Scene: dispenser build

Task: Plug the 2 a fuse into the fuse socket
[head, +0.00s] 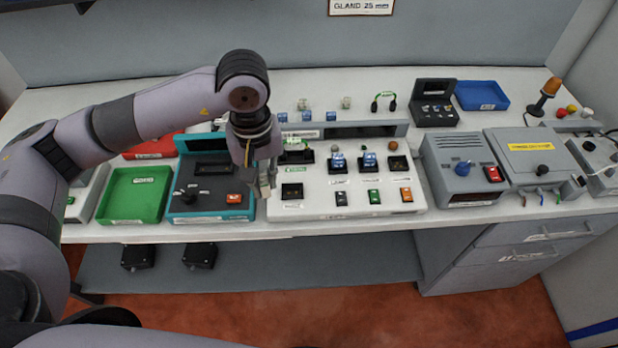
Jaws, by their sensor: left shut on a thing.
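My left gripper (265,186) reaches in from the left and points down over the left end of the white panel (330,205). It is shut on a small pale piece that is mostly hidden between the fingers; I cannot read its marking. The panel carries several black sockets. The front left socket (292,191) looks empty and lies just right of the fingertips. Two sockets behind hold blue-and-white blocks (338,160). I cannot tell from the labels which one is the fuse socket. The held piece appears apart from the sockets. My right gripper is out of view.
A teal device (211,215) with a red switch stands left of the panel, beside a green tray (135,195). Several small blocks (307,116) stand behind the panel. A grey device (465,170) stands to the right. A blue tray (482,95) is at the back.

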